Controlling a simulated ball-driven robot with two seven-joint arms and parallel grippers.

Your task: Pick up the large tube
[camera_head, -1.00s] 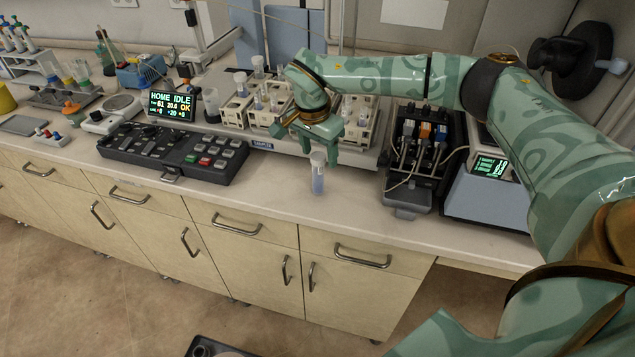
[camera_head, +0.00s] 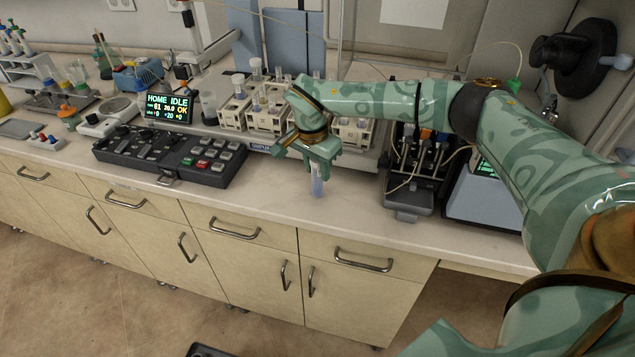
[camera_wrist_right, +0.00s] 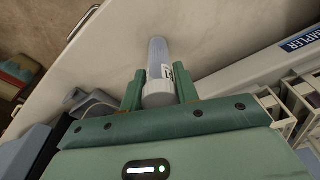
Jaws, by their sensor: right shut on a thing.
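The large tube (camera_head: 317,184) is a clear tube with bluish contents, standing about upright at the front of the bench top. My right gripper (camera_head: 318,165) has come down over its upper part and is shut on it. In the right wrist view the tube (camera_wrist_right: 157,65) with its pale cap sits between the two green fingers (camera_wrist_right: 158,88). Whether the tube's base touches the bench is hard to tell. My left gripper is not in view.
Behind the tube is the sampler tray with white racks (camera_head: 268,120) of tubes. A black keypad panel (camera_head: 170,152) lies to the left. A dark pump unit (camera_head: 417,165) stands to the right. The bench's front edge is close below the tube.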

